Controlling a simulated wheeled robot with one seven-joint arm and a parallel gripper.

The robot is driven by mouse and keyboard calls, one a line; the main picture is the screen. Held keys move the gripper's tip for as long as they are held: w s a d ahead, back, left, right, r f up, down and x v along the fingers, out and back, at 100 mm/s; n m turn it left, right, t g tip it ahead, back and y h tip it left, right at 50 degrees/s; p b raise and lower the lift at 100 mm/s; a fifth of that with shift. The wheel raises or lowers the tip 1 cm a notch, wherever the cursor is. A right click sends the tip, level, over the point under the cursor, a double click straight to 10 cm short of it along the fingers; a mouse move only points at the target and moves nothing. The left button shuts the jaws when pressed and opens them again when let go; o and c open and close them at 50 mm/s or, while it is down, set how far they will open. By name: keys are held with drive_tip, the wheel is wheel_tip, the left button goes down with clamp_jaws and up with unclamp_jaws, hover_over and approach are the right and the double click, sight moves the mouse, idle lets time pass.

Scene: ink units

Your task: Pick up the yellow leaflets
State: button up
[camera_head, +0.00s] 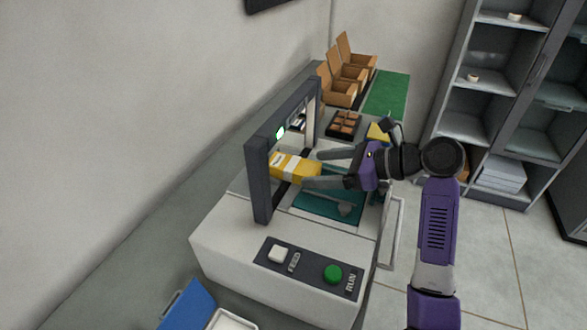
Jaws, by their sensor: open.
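The yellow leaflets (290,164) form a yellow pack with a white label, lying in the dark frame of the white machine (225,238). My gripper (311,168) reaches in from the right and is open. Its two fingers are spread at the right end of the pack, one on the far side and one on the near side. I cannot tell whether either finger touches it.
The machine's dark upright frame (262,180) stands close around the leaflets. A teal tray (315,208) lies below my gripper. The front panel has a white button (278,253) and a green button (332,273). Open cardboard boxes (340,92) and a green mat (388,95) are behind.

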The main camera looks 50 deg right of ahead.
sight(311, 169)
drive_tip(key=x, duration=0.4)
drive_tip(key=shift+f, duration=0.15)
drive_tip(key=shift+c, duration=0.4)
drive_tip(key=c, duration=1.6)
